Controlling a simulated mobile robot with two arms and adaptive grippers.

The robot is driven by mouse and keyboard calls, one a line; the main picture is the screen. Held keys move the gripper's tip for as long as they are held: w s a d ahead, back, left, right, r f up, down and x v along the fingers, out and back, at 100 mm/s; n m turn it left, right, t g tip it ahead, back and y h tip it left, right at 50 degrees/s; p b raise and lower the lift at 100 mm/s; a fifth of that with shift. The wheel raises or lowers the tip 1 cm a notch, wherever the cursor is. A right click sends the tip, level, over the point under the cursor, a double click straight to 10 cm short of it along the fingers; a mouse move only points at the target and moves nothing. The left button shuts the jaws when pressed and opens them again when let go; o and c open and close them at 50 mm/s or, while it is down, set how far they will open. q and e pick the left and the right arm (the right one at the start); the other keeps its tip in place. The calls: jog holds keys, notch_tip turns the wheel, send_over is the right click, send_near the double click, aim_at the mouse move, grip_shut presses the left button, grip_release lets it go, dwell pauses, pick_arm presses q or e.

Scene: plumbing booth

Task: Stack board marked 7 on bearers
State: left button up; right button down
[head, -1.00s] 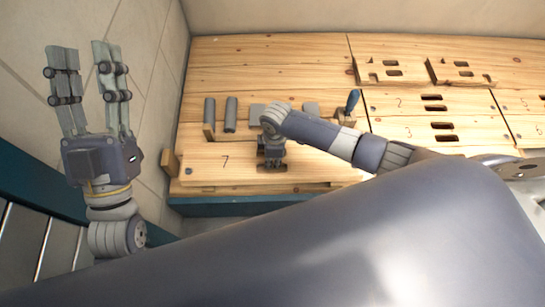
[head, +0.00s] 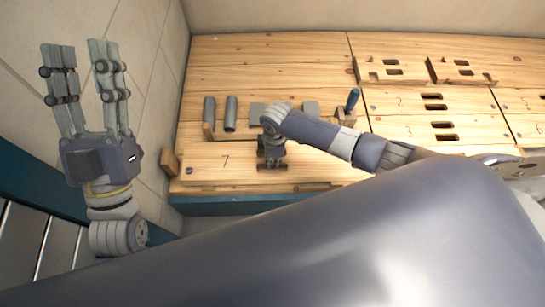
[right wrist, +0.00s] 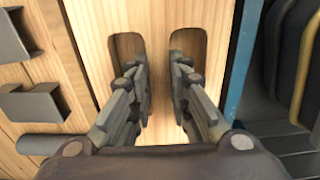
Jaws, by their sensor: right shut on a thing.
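The board marked 7 (head: 210,174) lies along the front of the wooden bench, its long side roughly level in the head view. My right gripper (head: 271,164) reaches down onto its middle and covers its slots there. In the right wrist view my right gripper (right wrist: 158,95) has its fingers in the two slots, shut on the wood strip (right wrist: 157,45) between them. My left gripper (head: 88,88) is open and empty, pointing up beside the wall at left, apart from the board. I cannot tell which pieces are the bearers or what lies under the board.
Slotted boards (head: 400,128) marked 2 and 3 lie at right, with notched wooden pieces (head: 405,62) behind. Walls close the left and back.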

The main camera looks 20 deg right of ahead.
aim_at(273, 160)
pick_arm(q)
jog(key=shift+w+f+g+y, duration=0.5)
jog(key=shift+w+f+g, duration=0.3)
jog(key=shift+f, duration=0.3)
jog(key=shift+w, duration=0.1)
jog(key=shift+r, duration=0.15)
pick_arm(e)
jog(key=shift+f, duration=0.1)
jog(key=c, duration=1.4)
grip_release()
pick_arm(q)
jog(key=shift+s+r, duration=0.1)
jog(key=shift+s, duration=0.1)
pick_arm(e)
jog(key=shift+f, duration=0.1)
pick_arm(q)
jog(key=shift+h, duration=0.3)
pick_arm(e)
jog(key=r, duration=1.2)
jog(key=shift+d, duration=0.25)
jog(key=shift+a, duration=0.1)
